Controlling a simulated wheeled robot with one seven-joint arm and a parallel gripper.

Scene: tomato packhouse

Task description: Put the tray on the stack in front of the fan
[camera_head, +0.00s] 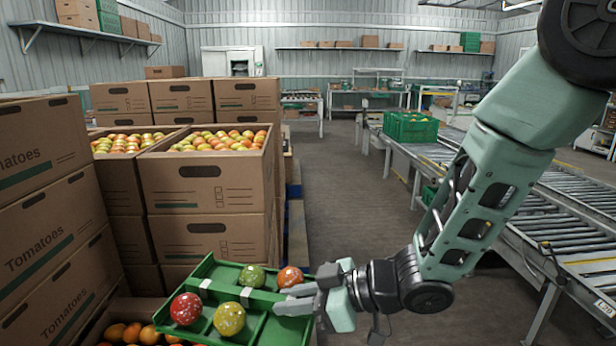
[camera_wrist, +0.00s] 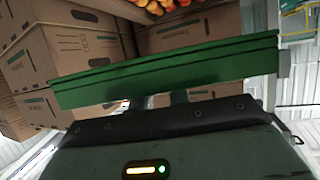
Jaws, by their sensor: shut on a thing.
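The green tray (camera_head: 272,328) is at the bottom centre of the head view, divided into compartments with red, yellow, green and orange tomatoes in it. My gripper (camera_head: 300,299) is shut on the tray's right side. The tray is tilted in the picture and held in front of the carton stacks. In the wrist view the tray's long green wall (camera_wrist: 165,75) spans the picture; its inside is hidden there. A tall carton stack (camera_head: 208,195) stands behind the tray, its top carton open and full of tomatoes. I cannot make out a fan.
Tall closed "Tomatoes" cartons (camera_head: 45,225) stand at the left. An open carton of tomatoes (camera_head: 95,325) lies low beside the tray. A roller conveyor (camera_head: 530,215) with green crates (camera_head: 411,127) runs along the right. The floor aisle (camera_head: 345,190) between is clear.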

